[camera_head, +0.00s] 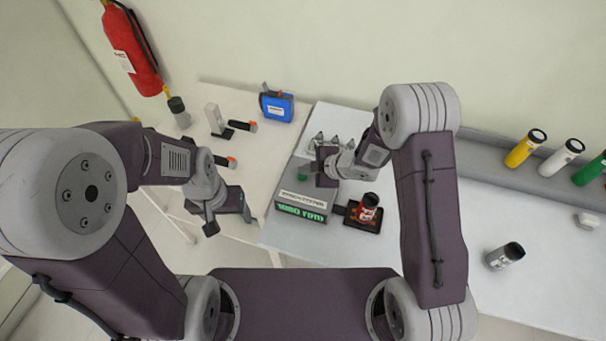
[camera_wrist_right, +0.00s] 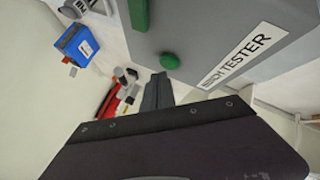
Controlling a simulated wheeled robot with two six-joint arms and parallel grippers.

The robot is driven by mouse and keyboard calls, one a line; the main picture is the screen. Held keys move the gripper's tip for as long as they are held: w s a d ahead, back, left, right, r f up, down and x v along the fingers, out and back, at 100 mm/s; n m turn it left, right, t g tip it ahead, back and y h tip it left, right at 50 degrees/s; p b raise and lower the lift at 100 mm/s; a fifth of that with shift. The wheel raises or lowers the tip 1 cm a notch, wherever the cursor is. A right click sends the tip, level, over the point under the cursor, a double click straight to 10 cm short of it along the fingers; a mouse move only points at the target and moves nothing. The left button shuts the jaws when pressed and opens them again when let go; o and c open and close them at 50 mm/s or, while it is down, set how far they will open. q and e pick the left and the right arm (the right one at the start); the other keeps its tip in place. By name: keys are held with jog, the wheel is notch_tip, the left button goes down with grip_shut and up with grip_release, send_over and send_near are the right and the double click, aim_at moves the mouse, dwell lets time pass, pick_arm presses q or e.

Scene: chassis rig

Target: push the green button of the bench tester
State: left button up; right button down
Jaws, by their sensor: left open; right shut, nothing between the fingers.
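The bench tester (camera_head: 302,204) is a grey box with a white label and green lettering on its front, standing on the light table. Its green button (camera_head: 303,177) sits on top and shows clearly in the right wrist view (camera_wrist_right: 170,61). My right gripper (camera_head: 313,168) is shut and empty, over the tester close to the button. In the right wrist view its fingertips (camera_wrist_right: 160,76) point toward the button and appear just short of it; I cannot tell the exact gap. My left gripper (camera_head: 230,214) is open and empty, left of the tester.
A red can (camera_head: 368,207) stands on a dark pad right of the tester. A blue box (camera_head: 276,106) and small tools lie at the back left. Yellow, white and green bottles stand on the back ledge (camera_head: 500,160).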

notch_tip(320, 180, up, 6)
jog(key=p, duration=0.5)
jog(key=shift+w+f, duration=0.1)
jog(key=shift+f, duration=0.15)
notch_tip(320, 180, up, 5)
jog(key=t+b, duration=0.2)
jog(key=b, duration=0.2)
send_over(306, 176)
jog(key=w+d, duration=0.2)
jog(key=w, duration=0.1)
jog(key=s+d+r+m+t+h+b, duration=0.25)
jog(key=d+m+h, duration=0.25)
jog(key=d+m, duration=0.45)
jog(key=s+d+f+m+g, duration=0.1)
jog(key=s+f+m+g, duration=0.1)
jog(key=s, duration=0.4)
jog(key=s+d+f+m+g+h, duration=0.1)
jog(key=s+d+f+m+g, duration=0.1)
jog(key=s+m, duration=0.3)
jog(key=s+d+f+m+g+h, duration=0.1)
jog(key=s+d+f+m+g, duration=0.1)
jog(key=s, duration=0.7)
jog(key=f+m+g, duration=0.1)
jog(key=g, duration=0.1)
jog(key=shift+m+g, duration=0.35)
